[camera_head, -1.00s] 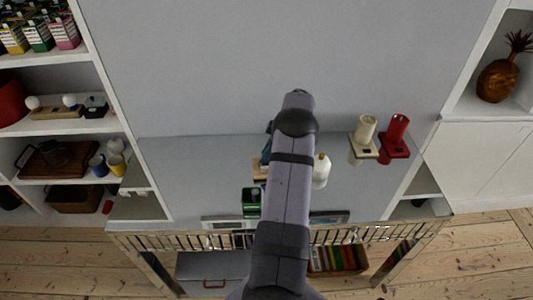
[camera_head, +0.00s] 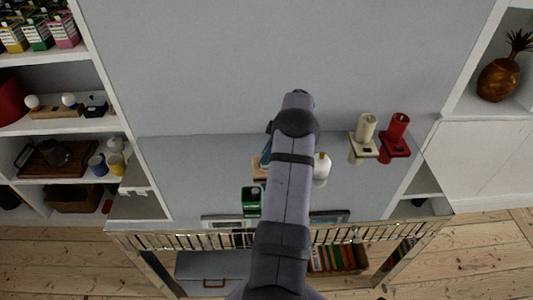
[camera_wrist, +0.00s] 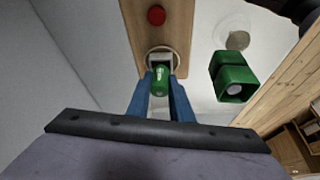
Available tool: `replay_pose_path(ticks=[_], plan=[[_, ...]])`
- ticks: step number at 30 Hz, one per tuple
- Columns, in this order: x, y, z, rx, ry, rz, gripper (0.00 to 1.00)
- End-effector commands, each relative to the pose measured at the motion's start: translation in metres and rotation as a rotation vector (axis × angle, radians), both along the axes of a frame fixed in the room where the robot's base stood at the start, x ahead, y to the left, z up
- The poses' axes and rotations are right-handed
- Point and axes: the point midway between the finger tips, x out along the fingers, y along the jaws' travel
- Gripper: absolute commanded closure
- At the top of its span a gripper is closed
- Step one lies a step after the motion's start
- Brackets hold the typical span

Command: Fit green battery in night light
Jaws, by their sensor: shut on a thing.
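The green battery (camera_wrist: 161,84) is between the blue fingers of my gripper (camera_wrist: 161,75) in the wrist view, and the gripper is shut on it. Its far end is at a pale, round-rimmed socket (camera_wrist: 162,53) in a wooden board, which looks like the night light (camera_wrist: 157,32). A red knob (camera_wrist: 156,15) sits farther along the board. I cannot tell how far the battery is inside the socket. In the head view, my arm hides the battery and most of the board (camera_head: 259,176); only a bit of blue finger shows beside the arm.
A green open-ended holder (camera_wrist: 230,72) stands right of the board; it also shows in the head view (camera_head: 251,200). A white rounded bottle (camera_head: 321,168) stands right of my arm. Cream (camera_head: 365,128) and red (camera_head: 398,128) fixtures are farther right. The shelf's front edge has a railing.

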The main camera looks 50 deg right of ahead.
Motion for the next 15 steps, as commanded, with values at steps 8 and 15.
replay_pose_path(ticks=[8,15], plan=[[0.0002,-0.0001,-0.0058,0.000,0.000,0.000,1.00],[0.0002,-0.0001,-0.0071,0.000,0.000,0.000,0.59]])
